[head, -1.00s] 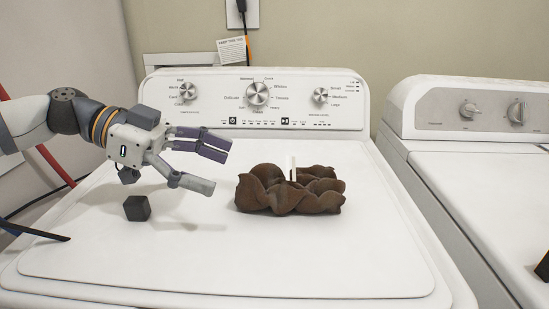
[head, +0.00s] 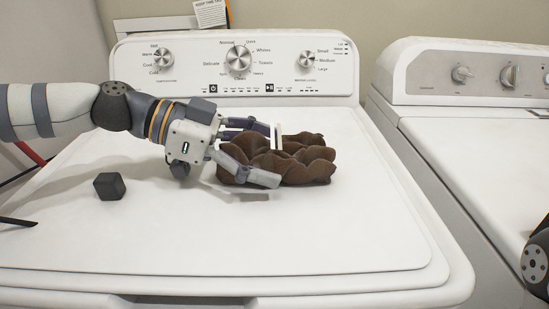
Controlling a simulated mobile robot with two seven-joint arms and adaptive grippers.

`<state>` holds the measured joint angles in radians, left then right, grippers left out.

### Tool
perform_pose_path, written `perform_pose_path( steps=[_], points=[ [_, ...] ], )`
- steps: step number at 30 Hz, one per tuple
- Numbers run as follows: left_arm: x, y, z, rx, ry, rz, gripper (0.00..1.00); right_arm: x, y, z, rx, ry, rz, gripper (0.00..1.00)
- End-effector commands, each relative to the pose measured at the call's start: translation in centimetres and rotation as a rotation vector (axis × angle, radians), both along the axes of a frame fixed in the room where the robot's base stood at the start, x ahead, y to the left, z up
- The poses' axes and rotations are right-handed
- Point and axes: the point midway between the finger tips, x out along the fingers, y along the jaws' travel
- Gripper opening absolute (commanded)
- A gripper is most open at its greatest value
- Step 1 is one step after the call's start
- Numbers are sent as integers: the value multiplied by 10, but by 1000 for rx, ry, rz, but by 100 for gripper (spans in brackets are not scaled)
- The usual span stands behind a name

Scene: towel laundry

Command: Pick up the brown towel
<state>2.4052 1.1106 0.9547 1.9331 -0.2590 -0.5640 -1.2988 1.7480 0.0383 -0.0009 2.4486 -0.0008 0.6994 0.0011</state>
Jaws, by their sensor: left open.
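The brown towel (head: 305,160) lies crumpled in a low heap on the white washer lid, in the middle of the head view. My left gripper (head: 272,152) reaches in from the left and is open. One finger lies along the towel's near side and the other along its far side, partly hidden behind the towel. The left part of the towel is between the fingers. A thin white upright piece (head: 277,137) shows at the towel. I cannot tell what it is. My right gripper is not in view.
The washer's control panel (head: 235,70) rises behind. A second white machine (head: 470,150) stands to the right, across a gap. The front of the lid is clear.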

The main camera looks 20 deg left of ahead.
Motion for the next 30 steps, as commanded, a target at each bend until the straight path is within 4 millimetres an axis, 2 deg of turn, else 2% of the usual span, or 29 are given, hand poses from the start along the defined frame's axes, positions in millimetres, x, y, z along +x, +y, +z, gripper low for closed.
perform_pose_path(
  steps=[3, 4, 12, 19, 22, 26, 30],
  points=[
    [0, 0, 1, -1, -2, 1, 80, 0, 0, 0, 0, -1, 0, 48],
    [0, 0, 1, -1, -2, 1, 75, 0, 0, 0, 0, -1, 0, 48],
    [0, 1, 1, 0, -1, 1, 16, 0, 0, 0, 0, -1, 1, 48],
    [0, 1, 3, 0, -3, 1, 16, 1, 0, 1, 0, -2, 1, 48],
    [1, 1, 12, -1, -6, 1, 16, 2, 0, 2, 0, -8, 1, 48],
    [0, 0, 39, 0, -14, 0, 16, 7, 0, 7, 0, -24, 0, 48],
    [-34, 8, 84, -2, -30, 0, 16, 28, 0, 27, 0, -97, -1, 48]
  ],
)
